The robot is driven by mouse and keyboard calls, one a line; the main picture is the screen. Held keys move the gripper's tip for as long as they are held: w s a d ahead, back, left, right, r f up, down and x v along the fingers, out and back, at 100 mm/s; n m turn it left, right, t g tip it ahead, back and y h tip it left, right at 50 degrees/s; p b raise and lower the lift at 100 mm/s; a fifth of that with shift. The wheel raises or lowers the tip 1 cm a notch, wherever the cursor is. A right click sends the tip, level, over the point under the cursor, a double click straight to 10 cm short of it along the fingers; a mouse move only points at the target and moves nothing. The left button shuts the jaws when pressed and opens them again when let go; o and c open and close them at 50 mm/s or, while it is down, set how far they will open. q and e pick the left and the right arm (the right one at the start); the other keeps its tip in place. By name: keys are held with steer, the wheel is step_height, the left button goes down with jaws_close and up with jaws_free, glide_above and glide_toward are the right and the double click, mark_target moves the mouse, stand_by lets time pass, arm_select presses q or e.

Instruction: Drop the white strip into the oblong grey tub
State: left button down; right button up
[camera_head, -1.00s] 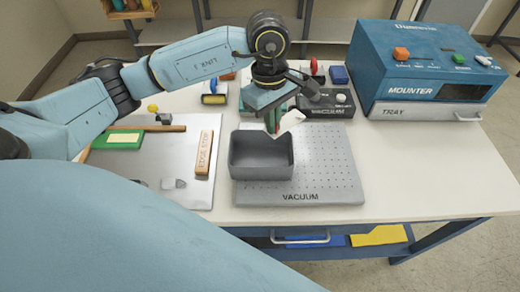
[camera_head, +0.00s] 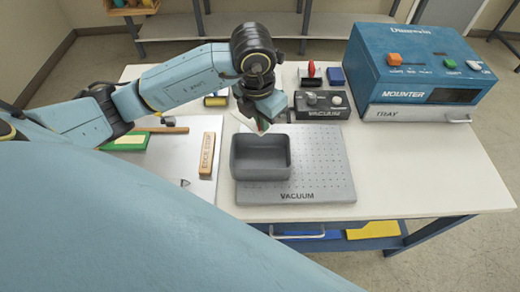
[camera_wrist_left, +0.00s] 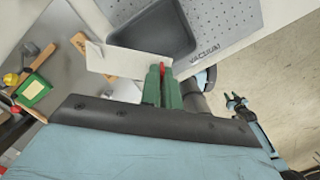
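The oblong grey tub (camera_head: 262,174) stands upright on the perforated vacuum plate (camera_head: 325,165), and its inside looks empty. My left gripper (camera_head: 263,124) is above the tub's back rim. In the left wrist view its green fingers (camera_wrist_left: 161,80) are shut on the white strip (camera_wrist_left: 116,61). The strip is gripped near one end and extends to the left, beside and partly across the tub (camera_wrist_left: 165,22). In the head view only a bit of the strip (camera_head: 241,118) shows. A small dark forked shape (camera_wrist_left: 237,103) in the wrist view may be my right gripper, too small to read.
A wooden edge stop (camera_head: 207,154) lies left of the tub, with a green block (camera_head: 126,141) farther left. The vacuum control box (camera_head: 322,104) stands behind the plate. The blue mounter (camera_head: 425,65) stands at back right. The right tabletop is clear.

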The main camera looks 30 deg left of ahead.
mark_target(262, 135)
arm_select(q)
step_height(262, 135, down, 6)
steer(key=b, duration=0.3)
steer(key=shift+r+b, duration=0.15)
steer(key=shift+b, duration=0.2)
steer(key=c, duration=1.6)
jaws_free()
steer(key=shift+o, duration=0.2)
step_height(262, 135, up, 13)
steer(key=s, duration=0.1)
steer(key=shift+s+a+r+p, duration=0.15)
steer(key=shift+s+a+p, duration=0.05)
steer(key=shift+s+p, duration=0.1)
